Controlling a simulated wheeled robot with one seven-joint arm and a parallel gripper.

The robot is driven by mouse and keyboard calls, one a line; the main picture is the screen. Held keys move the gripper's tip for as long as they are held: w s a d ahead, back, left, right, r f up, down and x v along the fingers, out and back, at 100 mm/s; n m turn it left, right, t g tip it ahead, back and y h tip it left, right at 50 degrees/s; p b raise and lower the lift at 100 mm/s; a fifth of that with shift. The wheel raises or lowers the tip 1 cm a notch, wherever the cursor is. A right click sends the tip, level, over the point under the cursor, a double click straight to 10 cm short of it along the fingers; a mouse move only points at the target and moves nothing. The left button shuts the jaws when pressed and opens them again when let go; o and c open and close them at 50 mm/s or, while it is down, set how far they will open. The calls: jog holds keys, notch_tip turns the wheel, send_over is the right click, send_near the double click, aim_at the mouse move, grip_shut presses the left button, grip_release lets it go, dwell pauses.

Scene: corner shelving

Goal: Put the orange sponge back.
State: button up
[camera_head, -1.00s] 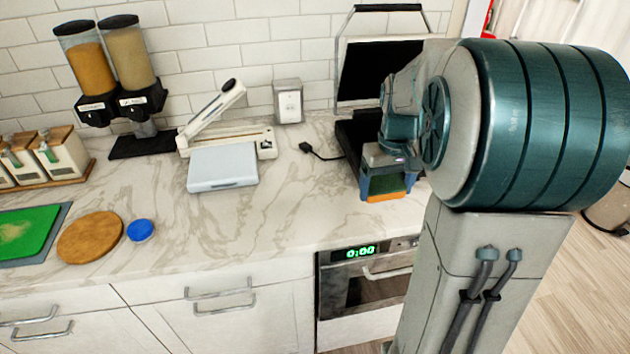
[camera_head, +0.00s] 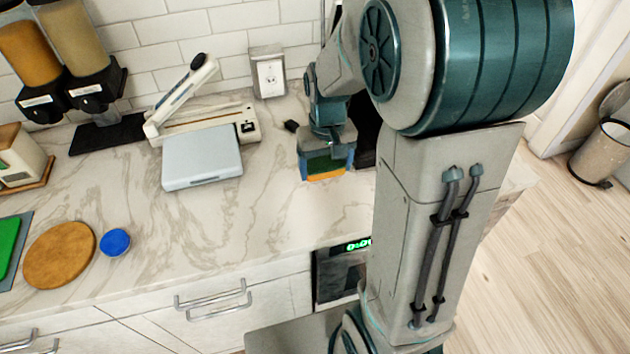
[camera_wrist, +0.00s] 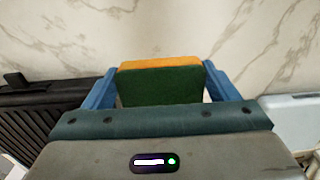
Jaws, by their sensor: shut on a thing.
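The orange sponge (camera_head: 326,176) has an orange layer and a dark green layer. My gripper (camera_head: 327,168) is shut on it and holds it over the marble counter, left of my arm column. In the wrist view the sponge (camera_wrist: 160,84) sits between the two blue fingers of my gripper (camera_wrist: 160,88), orange edge outward and green face toward the camera. I cannot tell how high above the counter it is.
A grey scale-like box (camera_head: 203,158) and a white slicer-like device (camera_head: 205,122) stand left of my gripper. A blue lid (camera_head: 115,242) and a round wooden board (camera_head: 60,255) lie farther left. The counter (camera_head: 250,215) in front is clear. A bin (camera_head: 604,150) stands on the floor at right.

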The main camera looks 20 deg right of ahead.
aim_at(315, 170)
jog(key=a, duration=0.1)
jog(key=f, duration=0.1)
jog(key=a, duration=0.1)
jog(key=shift+s+a+f, duration=0.25)
jog(key=shift+a+f, duration=0.05)
jog(key=shift+f, duration=0.05)
jog(key=shift+f+p, duration=0.3)
jog(key=shift+f, duration=1.65)
jog(key=shift+f, duration=0.1)
jog(key=o, duration=0.8)
jog(key=shift+o, duration=0.2)
notch_tip(315, 170, up, 12)
jog(key=shift+f, duration=0.25)
jog(key=shift+s+r, duration=0.2)
jog(key=shift+r, duration=0.3)
jog(key=s+r+t, duration=0.2)
jog(key=s+t, duration=0.1)
jog(key=s, duration=0.9)
jog(key=shift+s+r, duration=0.25)
jog(key=shift+s, duration=0.1)
